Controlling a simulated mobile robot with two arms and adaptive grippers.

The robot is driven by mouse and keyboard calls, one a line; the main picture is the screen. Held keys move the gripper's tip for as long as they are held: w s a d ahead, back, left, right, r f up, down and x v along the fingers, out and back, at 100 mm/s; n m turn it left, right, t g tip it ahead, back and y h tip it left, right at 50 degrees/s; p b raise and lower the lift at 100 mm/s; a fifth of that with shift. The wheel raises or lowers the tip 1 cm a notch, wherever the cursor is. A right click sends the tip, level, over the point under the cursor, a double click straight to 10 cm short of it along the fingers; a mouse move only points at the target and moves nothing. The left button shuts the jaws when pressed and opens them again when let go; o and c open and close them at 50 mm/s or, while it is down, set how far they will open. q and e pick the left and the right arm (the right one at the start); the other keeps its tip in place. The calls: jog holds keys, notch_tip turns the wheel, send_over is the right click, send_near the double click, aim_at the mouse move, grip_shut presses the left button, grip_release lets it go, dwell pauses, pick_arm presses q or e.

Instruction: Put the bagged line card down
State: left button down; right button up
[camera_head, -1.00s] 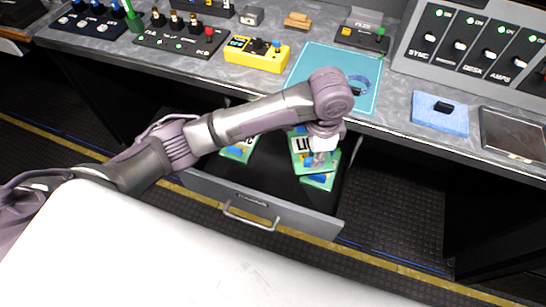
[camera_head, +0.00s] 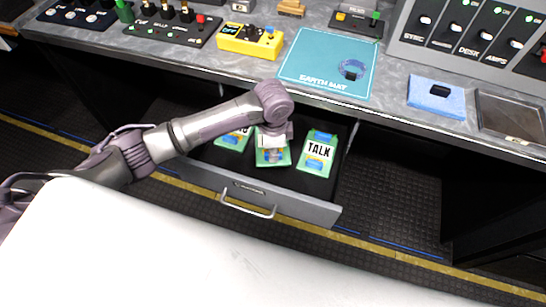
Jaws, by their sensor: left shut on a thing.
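The open drawer (camera_head: 318,213) under the desk holds green bagged cards. My left gripper (camera_head: 273,150) reaches down into it and is shut on a green bagged card (camera_head: 284,160), whose label is mostly hidden by the gripper. This card is between the other two, low in the drawer. I cannot tell whether it touches the drawer floor. A bagged card reading TALK (camera_head: 318,150) lies to its right with a small gap. Another bagged card (camera_head: 232,140) lies to its left, partly hidden by my arm. My right gripper is out of view.
On the desk above are a teal mat (camera_head: 325,65) with a blue wrist strap (camera_head: 352,69), a yellow box (camera_head: 250,41), a blue sponge-like block (camera_head: 436,97) and a metal tray (camera_head: 510,115). The drawer's front wall and the desk edge bound the opening.

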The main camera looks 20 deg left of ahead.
pick_arm(q)
jog(key=shift+f, duration=1.95)
jog(key=shift+f, duration=0.15)
jog(key=c, duration=1.1)
grip_release()
jog(key=shift+c, duration=0.2)
notch_tip(320, 180, up, 12)
jog(key=shift+r+p, duration=0.2)
jog(key=shift+p, duration=0.1)
jog(key=shift+s+f, duration=0.1)
